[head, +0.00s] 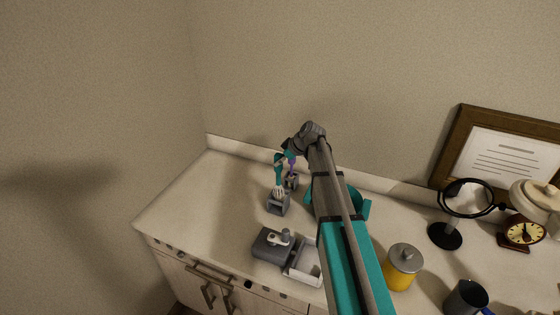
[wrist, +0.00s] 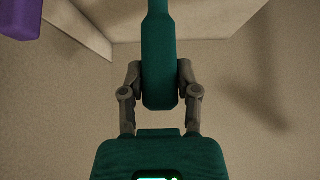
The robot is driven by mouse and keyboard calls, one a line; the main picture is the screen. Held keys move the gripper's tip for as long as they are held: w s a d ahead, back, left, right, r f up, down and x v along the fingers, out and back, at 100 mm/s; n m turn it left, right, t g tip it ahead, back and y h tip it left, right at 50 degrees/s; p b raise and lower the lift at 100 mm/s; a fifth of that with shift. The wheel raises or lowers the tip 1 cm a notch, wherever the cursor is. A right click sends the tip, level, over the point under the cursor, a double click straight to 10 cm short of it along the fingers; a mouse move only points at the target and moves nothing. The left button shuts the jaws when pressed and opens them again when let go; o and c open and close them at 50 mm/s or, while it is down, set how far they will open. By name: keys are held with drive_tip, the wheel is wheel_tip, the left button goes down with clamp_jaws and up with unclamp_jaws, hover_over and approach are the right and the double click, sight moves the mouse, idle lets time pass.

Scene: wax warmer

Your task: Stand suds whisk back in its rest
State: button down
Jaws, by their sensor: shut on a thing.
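My gripper (head: 283,160) is shut on the teal handle of the suds whisk (head: 278,172), above the left part of the counter. In the wrist view my gripper (wrist: 160,92) has its grey fingers on both sides of the teal whisk handle (wrist: 157,55). In the head view the whisk is about upright, with its pale lower end over or in a grey rest (head: 277,208); I cannot tell which. The wrist view does not show the whisk's lower end or the rest.
A purple-handled tool (head: 292,165) stands close behind and right, and its purple end (wrist: 16,18) shows in the wrist view. A grey warmer-like box (head: 268,246) and white tray (head: 304,263) are in front. A yellow jar (head: 400,271) is right. The counter's left end is clear.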

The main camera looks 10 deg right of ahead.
sight(282, 170)
drive_tip(key=shift+f+b, duration=2.9)
drive_tip(key=shift+f, duration=0.05)
idle(1.3)
drive_tip(key=shift+c, duration=1.3)
unclamp_jaws()
drive_tip(key=shift+s+d+r+p, duration=0.1)
drive_tip(key=shift+r+p, duration=0.2)
drive_tip(key=shift+s+d+r+p, duration=0.25)
drive_tip(key=shift+d+r+p, duration=0.1)
drive_tip(key=shift+r+p, duration=0.25)
drive_tip(key=shift+s+d+r+p, duration=0.25)
drive_tip(key=shift+d+r+p, duration=0.1)
drive_tip(key=shift+r+p, duration=0.15)
drive_tip(key=shift+p+v, duration=1.4)
drive_tip(key=shift+v, duration=0.4)
drive_tip(key=shift+r, duration=0.1)
